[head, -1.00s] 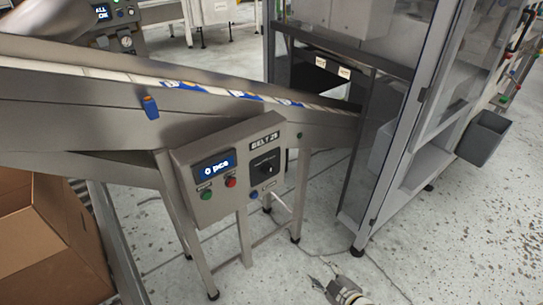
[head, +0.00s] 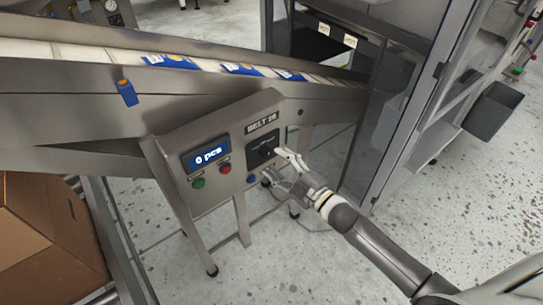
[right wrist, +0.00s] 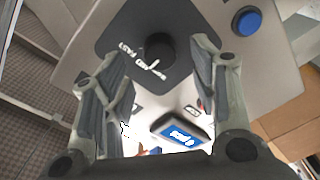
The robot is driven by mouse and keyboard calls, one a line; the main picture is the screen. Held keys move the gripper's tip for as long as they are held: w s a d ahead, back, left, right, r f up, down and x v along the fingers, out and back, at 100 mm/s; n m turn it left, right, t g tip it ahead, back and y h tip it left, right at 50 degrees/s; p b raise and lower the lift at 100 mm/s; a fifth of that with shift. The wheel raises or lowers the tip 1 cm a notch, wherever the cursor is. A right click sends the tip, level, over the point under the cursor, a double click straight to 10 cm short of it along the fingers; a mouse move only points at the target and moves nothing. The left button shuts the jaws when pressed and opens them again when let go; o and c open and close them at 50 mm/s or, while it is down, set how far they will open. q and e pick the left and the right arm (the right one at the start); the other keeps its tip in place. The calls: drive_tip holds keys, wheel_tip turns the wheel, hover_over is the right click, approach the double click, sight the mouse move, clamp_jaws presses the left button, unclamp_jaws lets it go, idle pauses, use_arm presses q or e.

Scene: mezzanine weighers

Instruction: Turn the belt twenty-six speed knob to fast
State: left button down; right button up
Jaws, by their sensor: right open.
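The belt 26 control box (head: 216,166) stands on legs beside the conveyor, under a "BELT 26" label. Its black speed knob (head: 265,152) sits on a dark plate at the box's right side. In the right wrist view the knob (right wrist: 158,50) is round and dark, with "FAST" lettering beside it. My right gripper (head: 279,165) is open and empty just in front of the knob. In the right wrist view its fingers (right wrist: 160,75) stand on either side of the knob, apart from it as far as I can tell. My left gripper is not in view.
The box also has a display (head: 206,155) reading "0 pcs", a green button (head: 198,183), a red button (head: 225,168) and a blue button (head: 251,179). The conveyor (head: 80,100) carries blue-and-white packets. A glass-sided cabinet (head: 390,140) stands at right, a cardboard box (head: 45,240) at lower left.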

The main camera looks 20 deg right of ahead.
sight(269, 156)
drive_tip(key=shift+x, duration=1.8)
drive_tip(key=shift+c, duration=0.3)
drive_tip(key=c, duration=1)
